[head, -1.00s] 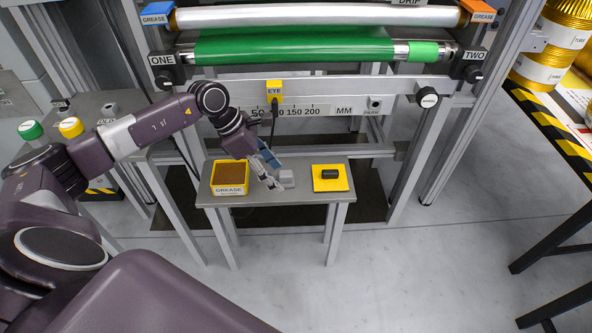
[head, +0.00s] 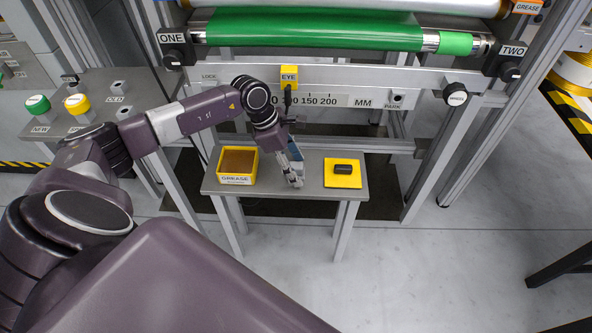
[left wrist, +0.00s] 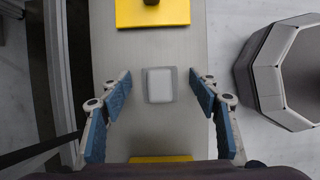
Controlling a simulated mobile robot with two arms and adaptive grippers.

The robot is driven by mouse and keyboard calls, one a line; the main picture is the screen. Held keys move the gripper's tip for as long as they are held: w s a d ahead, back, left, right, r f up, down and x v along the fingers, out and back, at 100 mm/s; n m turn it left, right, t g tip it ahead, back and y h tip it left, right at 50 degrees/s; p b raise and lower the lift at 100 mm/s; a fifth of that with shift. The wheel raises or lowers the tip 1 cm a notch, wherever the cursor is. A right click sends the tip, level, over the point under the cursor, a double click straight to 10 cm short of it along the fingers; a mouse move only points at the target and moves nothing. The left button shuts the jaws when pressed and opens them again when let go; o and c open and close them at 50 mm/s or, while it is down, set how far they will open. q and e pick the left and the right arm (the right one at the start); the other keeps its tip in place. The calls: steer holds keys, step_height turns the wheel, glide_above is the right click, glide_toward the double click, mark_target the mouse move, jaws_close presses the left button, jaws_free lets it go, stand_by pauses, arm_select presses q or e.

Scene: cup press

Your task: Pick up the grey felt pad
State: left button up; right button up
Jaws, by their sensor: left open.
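The grey felt pad (left wrist: 159,85) lies on the small grey table (left wrist: 140,42) in the left wrist view, a light rounded square on a darker grey edge. My left gripper (left wrist: 160,84) is open, with one blue-padded finger on each side of the pad and a gap at both sides. In the head view my left gripper (head: 293,178) points down at the middle of the table and largely hides the pad. I cannot tell the exact height of the fingertips above the table. My right gripper is not in view.
A yellow grease box (head: 238,166) with brown contents stands left of the gripper. A yellow plate (head: 343,180) with a dark cylinder (head: 343,168) lies to its right. The press frame with its green roller (head: 315,31) rises behind the table. Floor in front is clear.

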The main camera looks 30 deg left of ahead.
arm_select(q)
steer(key=c, duration=1.3)
steer(key=shift+r, duration=0.1)
steer(key=shift+r, duration=0.5)
steer(key=shift+s+d+r, duration=0.2)
steer(key=shift+s+d, duration=0.05)
steer(key=shift+s, duration=0.25)
steer(key=s+d, duration=0.3)
steer(key=s, duration=0.1)
steer(key=s+d+p, duration=0.1)
steer(key=s+d, duration=0.2)
steer(key=s, duration=0.2)
steer(key=s+d, duration=0.3)
steer(key=s, duration=0.2)
steer(key=shift+s, duration=0.2)
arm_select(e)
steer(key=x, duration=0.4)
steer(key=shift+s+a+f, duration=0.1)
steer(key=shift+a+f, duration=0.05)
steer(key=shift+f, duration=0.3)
